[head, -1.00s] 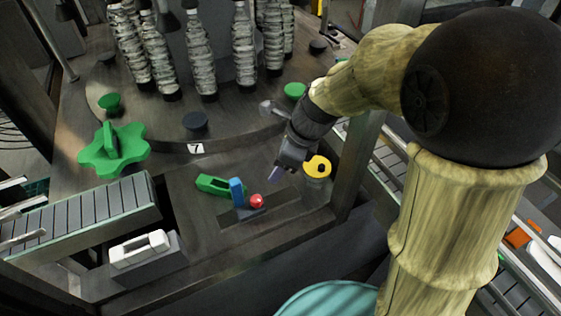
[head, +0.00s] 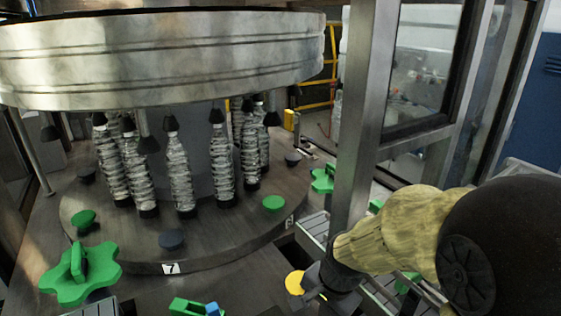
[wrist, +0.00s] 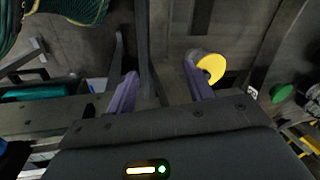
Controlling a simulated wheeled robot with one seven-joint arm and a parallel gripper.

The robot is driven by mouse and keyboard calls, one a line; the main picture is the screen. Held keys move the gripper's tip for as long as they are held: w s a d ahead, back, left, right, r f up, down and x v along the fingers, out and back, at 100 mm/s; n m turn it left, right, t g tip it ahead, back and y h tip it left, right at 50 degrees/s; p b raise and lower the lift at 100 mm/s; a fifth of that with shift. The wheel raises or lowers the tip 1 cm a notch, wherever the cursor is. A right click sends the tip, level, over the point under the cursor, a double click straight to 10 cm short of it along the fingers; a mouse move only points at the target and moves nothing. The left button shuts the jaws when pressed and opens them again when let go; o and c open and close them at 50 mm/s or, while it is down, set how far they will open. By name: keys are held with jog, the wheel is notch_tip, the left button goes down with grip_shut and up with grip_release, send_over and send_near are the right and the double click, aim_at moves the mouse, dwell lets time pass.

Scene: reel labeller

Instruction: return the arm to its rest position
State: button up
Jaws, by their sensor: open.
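My arm (head: 400,235) reaches in from the right in the head view, and my gripper (head: 318,294) is near the lower middle of the picture. In the wrist view my gripper (wrist: 161,88) has its two purple fingers apart, with nothing held between them. A yellow-topped round post (head: 294,282) is just left of the gripper in the head view. In the wrist view the yellow top (wrist: 211,68) is beside the right finger; I cannot tell the gap.
A rotary table (head: 215,235) with several hanging bottles (head: 181,178) is at left, under a big metal drum (head: 160,55). A green star wheel (head: 80,275) is at lower left. A steel upright (head: 362,110) stands behind my arm. A blue lever top (head: 212,309) shows at the bottom edge.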

jog(key=s+d+f+n+h, duration=0.1)
jog(key=s+d+f+n, duration=0.1)
jog(key=d+n, duration=0.5)
jog(key=shift+s+n+t+h+b, duration=0.3)
jog(key=shift+s+n+b, duration=0.05)
jog(key=shift+s+n, duration=0.55)
jog(key=shift+f, duration=0.1)
jog(key=shift+c, duration=0.4)
